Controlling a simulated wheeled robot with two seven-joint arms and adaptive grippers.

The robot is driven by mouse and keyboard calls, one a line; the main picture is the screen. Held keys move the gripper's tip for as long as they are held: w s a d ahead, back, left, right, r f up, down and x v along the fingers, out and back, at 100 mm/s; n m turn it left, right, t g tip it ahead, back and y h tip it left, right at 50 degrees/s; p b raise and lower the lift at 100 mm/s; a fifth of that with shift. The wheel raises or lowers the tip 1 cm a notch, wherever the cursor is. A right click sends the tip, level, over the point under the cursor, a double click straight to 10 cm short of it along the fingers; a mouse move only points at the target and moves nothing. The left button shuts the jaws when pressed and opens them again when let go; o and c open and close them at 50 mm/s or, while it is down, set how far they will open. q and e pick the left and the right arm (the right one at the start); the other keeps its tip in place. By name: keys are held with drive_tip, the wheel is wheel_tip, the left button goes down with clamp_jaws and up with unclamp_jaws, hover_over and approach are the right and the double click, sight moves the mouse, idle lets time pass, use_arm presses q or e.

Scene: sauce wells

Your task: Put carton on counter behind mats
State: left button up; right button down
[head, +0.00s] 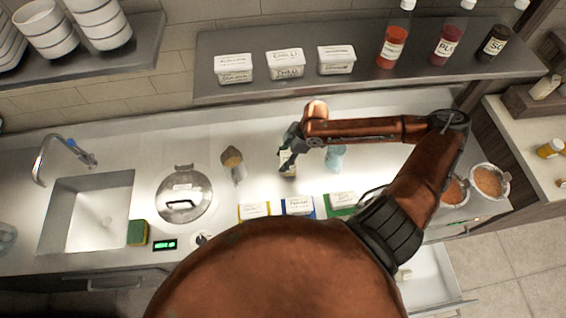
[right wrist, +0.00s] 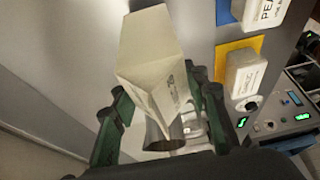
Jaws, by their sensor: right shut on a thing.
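My right gripper (head: 289,152) is shut on a pale carton (head: 288,169), behind the coloured mats. In the right wrist view the carton (right wrist: 150,55) lies between the two fingers of my gripper (right wrist: 160,108), its folded top turned toward the camera. I cannot tell whether its base touches the counter. A yellow mat (head: 240,214), a blue mat (head: 284,208) and a green mat (head: 328,206) lie in a row near the counter's front, each with a white labelled tub on it. My left gripper is not in view.
On the counter (head: 130,155), a brown-topped object (head: 232,160) stands left of the carton and a light-blue item (head: 335,158) right of it. A round lid (head: 183,194) and sink (head: 85,215) are farther left. A shelf (head: 290,91) with tubs and bottles overhangs the back.

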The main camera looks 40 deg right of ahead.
sight(290, 154)
drive_tip(key=shift+w+a+f, duration=0.15)
drive_tip(key=shift+w+f, duration=0.1)
drive_tip(key=shift+w, duration=0.05)
drive_tip(key=shift+s+f+p, duration=0.1)
drive_tip(key=shift+f+p, duration=0.3)
drive_tip(key=shift+f, duration=1.15)
drive_tip(key=shift+f, duration=0.1)
drive_tip(key=c, duration=1.1)
unclamp_jaws()
drive_tip(key=shift+c, duration=0.2)
drive_tip(key=shift+v, duration=3.85)
